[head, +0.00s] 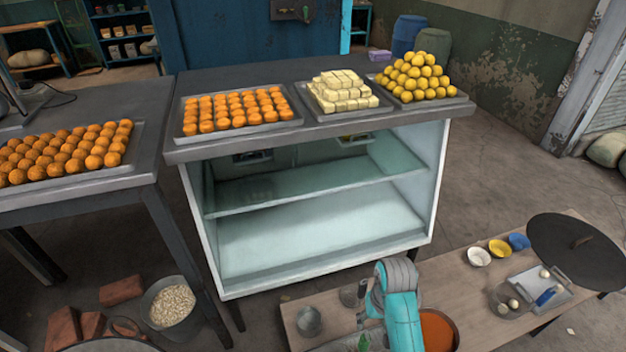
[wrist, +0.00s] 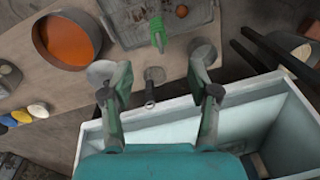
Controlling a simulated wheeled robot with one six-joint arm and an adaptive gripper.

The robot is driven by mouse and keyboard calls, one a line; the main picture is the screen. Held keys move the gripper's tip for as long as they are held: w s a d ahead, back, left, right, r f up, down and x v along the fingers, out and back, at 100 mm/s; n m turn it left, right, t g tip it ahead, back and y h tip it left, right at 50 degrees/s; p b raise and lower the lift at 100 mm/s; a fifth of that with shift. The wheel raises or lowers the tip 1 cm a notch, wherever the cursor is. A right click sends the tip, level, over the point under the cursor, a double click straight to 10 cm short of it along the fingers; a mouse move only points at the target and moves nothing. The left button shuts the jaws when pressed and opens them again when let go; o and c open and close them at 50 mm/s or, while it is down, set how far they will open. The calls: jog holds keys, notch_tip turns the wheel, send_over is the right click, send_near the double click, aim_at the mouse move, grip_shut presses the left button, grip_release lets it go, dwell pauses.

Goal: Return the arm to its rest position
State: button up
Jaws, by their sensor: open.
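My arm (head: 398,305) is teal and grey and reaches over the low wooden table (head: 470,290) at the bottom of the head view. My gripper (wrist: 160,85) shows in the wrist view with its two fingers spread wide apart. Nothing is held between them. A small dark-handled metal utensil (wrist: 151,88) shows in the gap between the fingers, beyond them. The fingertips are not clearly visible in the head view.
A pan of orange liquid (head: 438,328) stands right of my arm. Bowls (head: 479,257), a small tray (head: 540,288) and a dark round lid (head: 575,250) lie farther right. A glass-shelved display counter (head: 320,225) stands behind the table, carrying trays of sweets (head: 236,112).

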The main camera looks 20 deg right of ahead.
jog(key=shift+s+a+f, duration=0.15)
jog(key=shift+s+f, duration=0.1)
jog(key=shift+f, duration=0.1)
jog(key=s+a+f+n+t+h, duration=0.1)
jog(key=s+a+f+t, duration=0.2)
jog(key=s, duration=0.5)
jog(key=s+a+f+t, duration=0.2)
jog(key=s+a+t, duration=0.15)
jog(key=s, duration=0.35)
jog(key=s+a+r+n+t, duration=0.1)
jog(key=s+r+t, duration=0.3)
jog(key=s+r, duration=0.3)
jog(key=s+a+r+n+t, duration=0.1)
jog(key=s+r+t, duration=0.3)
jog(key=s+r, duration=0.4)
notch_tip(320, 180, up, 7)
jog(key=shift+s+r, duration=0.15)
